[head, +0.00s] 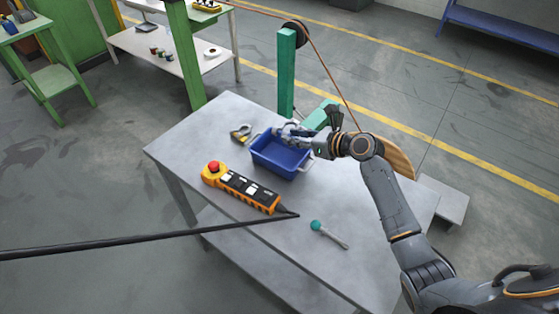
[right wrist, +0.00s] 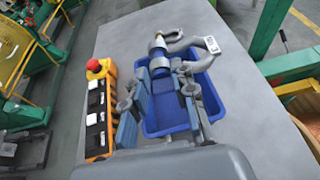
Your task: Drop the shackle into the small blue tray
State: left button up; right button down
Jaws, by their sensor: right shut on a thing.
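The small blue tray (head: 282,154) stands on the grey table, its inside visible in the right wrist view (right wrist: 180,120). My right gripper (head: 290,131) is over the tray's far side in the head view. In the right wrist view its fingers (right wrist: 165,75) are shut on the grey shackle (right wrist: 184,46). The shackle's curved body and pin stick out past the fingertips, above the tray's far end. In the head view the shackle is small and hard to tell from the fingers. My left gripper is not in view.
A yellow-and-grey metal piece (head: 241,133) lies left of the tray. A teal-knobbed tool (head: 328,234) lies nearer. A green post (head: 286,75) stands behind.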

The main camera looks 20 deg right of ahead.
dwell(0.3)
jog(key=c, duration=1)
grip_release()
jog(key=shift+s+f, duration=0.1)
jog(key=shift+f, duration=0.1)
jog(key=v, duration=1.2)
